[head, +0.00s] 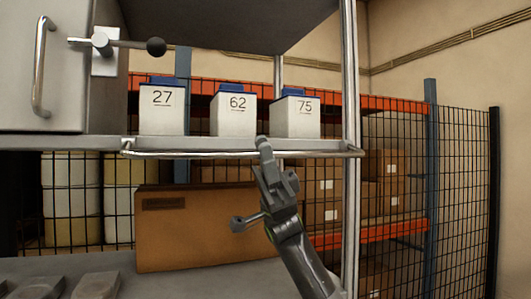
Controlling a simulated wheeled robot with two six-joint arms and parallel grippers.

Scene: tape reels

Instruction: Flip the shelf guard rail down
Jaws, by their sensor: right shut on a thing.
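The guard rail (200,154) is a thin metal bar along the front edge of the shelf (205,143). It lies low, about level with the shelf board, below the fronts of the boxes. My right gripper (263,146) reaches up from below and is shut on the rail right of its middle. The fingertips hide a short piece of the bar. My left gripper is not in view.
White boxes with blue tops marked 27 (162,112), 62 (234,116) and 75 (296,118) stand on the shelf behind the rail. A grey cabinet with a lever handle (118,43) is at left. A metal post (350,80) stands at right. A cardboard box (190,235) sits below.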

